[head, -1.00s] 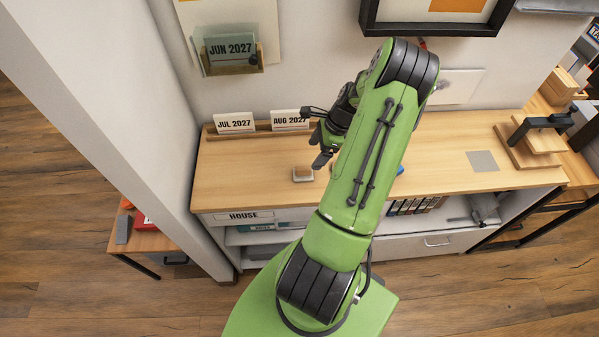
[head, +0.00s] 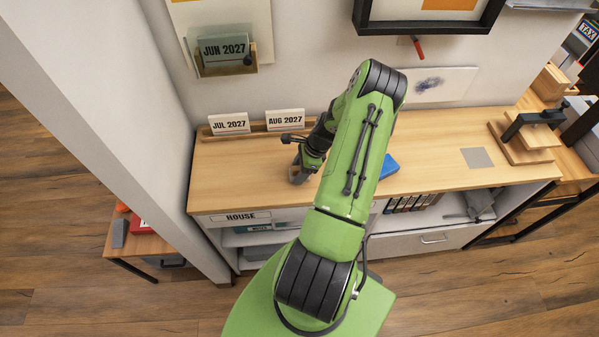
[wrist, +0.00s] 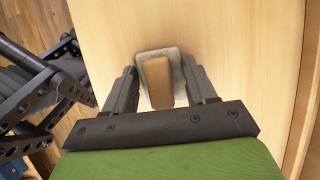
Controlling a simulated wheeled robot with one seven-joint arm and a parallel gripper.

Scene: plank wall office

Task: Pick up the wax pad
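The wax pad (wrist: 158,82), a small grey block with rounded corners and a tan strip on its upper side, lies on the wooden counter top (head: 430,150). In the wrist view it is between the two fingers of my gripper (wrist: 160,72), one on each side. The fingers are apart, with the pad close to their inner faces; I cannot tell whether they touch it. In the head view my gripper (head: 299,175) points down at the counter's left part and hides most of the pad.
Calendar cards (head: 229,123) stand in a wooden rail behind my gripper. A blue block (head: 388,167) lies right of my arm, and a grey square (head: 477,157) lies farther right. A wooden stand with a black clamp (head: 532,125) is at the right end. The counter between is mostly clear.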

